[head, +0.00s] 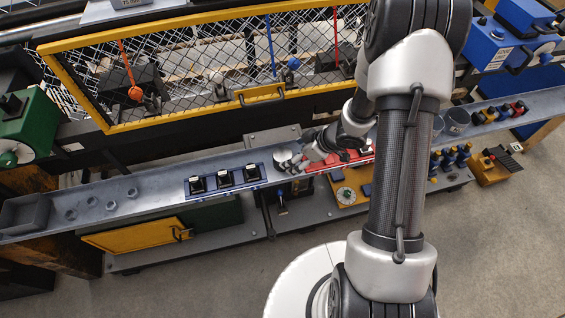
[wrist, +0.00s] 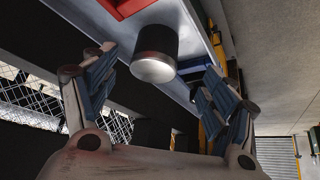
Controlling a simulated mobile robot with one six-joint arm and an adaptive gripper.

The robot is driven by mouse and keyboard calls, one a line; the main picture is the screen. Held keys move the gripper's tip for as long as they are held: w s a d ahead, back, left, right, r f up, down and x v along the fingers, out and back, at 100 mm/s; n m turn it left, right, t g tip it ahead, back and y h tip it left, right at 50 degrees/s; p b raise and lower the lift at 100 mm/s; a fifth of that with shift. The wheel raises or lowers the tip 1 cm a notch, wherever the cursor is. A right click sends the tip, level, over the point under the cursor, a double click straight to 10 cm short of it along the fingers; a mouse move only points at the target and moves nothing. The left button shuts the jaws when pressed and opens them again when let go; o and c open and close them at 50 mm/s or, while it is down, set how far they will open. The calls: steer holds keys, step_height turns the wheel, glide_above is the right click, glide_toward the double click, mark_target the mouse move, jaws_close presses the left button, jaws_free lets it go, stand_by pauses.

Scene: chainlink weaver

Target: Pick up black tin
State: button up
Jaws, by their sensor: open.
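A black tin with a flat silvery end (wrist: 155,55) shows in the wrist view, standing on the grey ledge. In the head view a round pale top (head: 282,155), likely the same tin, is at the left of my gripper (head: 298,164). In the wrist view my gripper (wrist: 158,64) is open, one finger on each side of the tin as seen from here. The tin appears beyond the fingertips, with gaps at both sides. I cannot tell any contact. My gripper hides part of the ledge in the head view.
A red tray (head: 349,159) lies just right of my gripper. A blue rack (head: 238,181) with three black pieces sits to the left. Further left are several metal rings and a dark bin (head: 25,212). A yellow-framed mesh guard (head: 110,127) stands behind the ledge (head: 150,188).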

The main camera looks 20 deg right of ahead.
mark_target(287, 156)
steer(key=b+x, duration=0.1)
steer(key=x, duration=0.2)
steer(key=b+x, duration=0.1)
steer(key=x, duration=0.2)
steer(key=w+b+x, duration=0.1)
steer(key=b+x, duration=0.1)
steer(key=shift+w+a+f, duration=0.1)
steer(key=shift+w+a, duration=0.05)
steer(key=shift+a, duration=0.15)
steer(key=shift+c, duration=0.3)
steer(key=c, duration=1.2)
